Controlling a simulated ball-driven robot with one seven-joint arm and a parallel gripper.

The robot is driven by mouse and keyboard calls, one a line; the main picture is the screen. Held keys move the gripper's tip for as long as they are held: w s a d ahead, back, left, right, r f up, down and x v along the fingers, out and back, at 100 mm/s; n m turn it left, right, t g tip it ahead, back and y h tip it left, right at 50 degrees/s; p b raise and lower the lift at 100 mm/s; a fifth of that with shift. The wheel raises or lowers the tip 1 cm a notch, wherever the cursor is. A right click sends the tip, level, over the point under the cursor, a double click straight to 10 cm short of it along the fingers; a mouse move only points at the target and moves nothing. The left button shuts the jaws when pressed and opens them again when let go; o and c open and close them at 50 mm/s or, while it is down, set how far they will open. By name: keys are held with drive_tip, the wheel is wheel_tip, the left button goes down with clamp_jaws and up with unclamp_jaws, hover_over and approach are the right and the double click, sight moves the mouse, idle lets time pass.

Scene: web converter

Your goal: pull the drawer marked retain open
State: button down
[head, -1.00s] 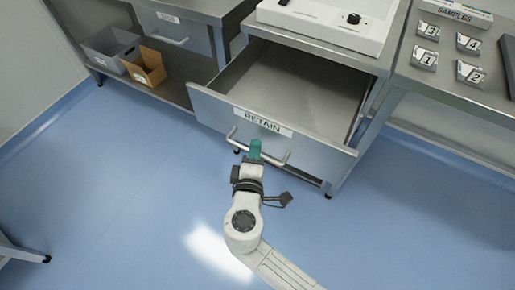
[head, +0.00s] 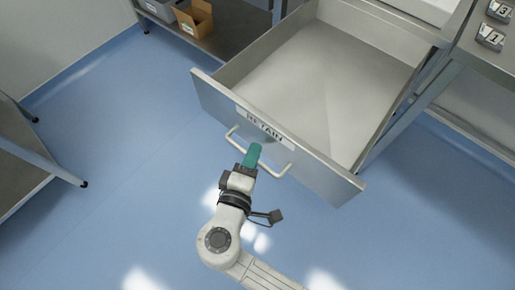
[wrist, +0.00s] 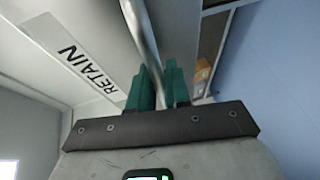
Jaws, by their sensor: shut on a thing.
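The drawer marked RETAIN (head: 330,75) stands far out of its bench in the head view, and its grey metal inside looks empty. Its front carries the label (head: 258,127), which also shows in the wrist view (wrist: 82,62). A bar handle (head: 283,171) runs across the front below the label. My gripper (head: 252,155) has green fingers and is shut on the handle near its middle. In the wrist view the handle (wrist: 143,35) passes between the fingers of my gripper (wrist: 157,85). The fingers hide part of the handle.
A cardboard box (head: 195,18) and a grey bin (head: 160,8) stand on a low shelf at the upper left. A bench with numbered blocks (head: 491,37) is at the upper right. A table (head: 35,160) stands at the left edge. The blue floor around my arm is clear.

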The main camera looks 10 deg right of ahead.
drive_tip(key=shift+f, duration=0.1)
drive_tip(key=c, duration=1.2)
unclamp_jaws()
drive_tip(key=shift+o, duration=0.2)
drive_tip(key=v, duration=1)
drive_tip(key=shift+s+a, duration=0.15)
drive_tip(key=shift+s, duration=0.15)
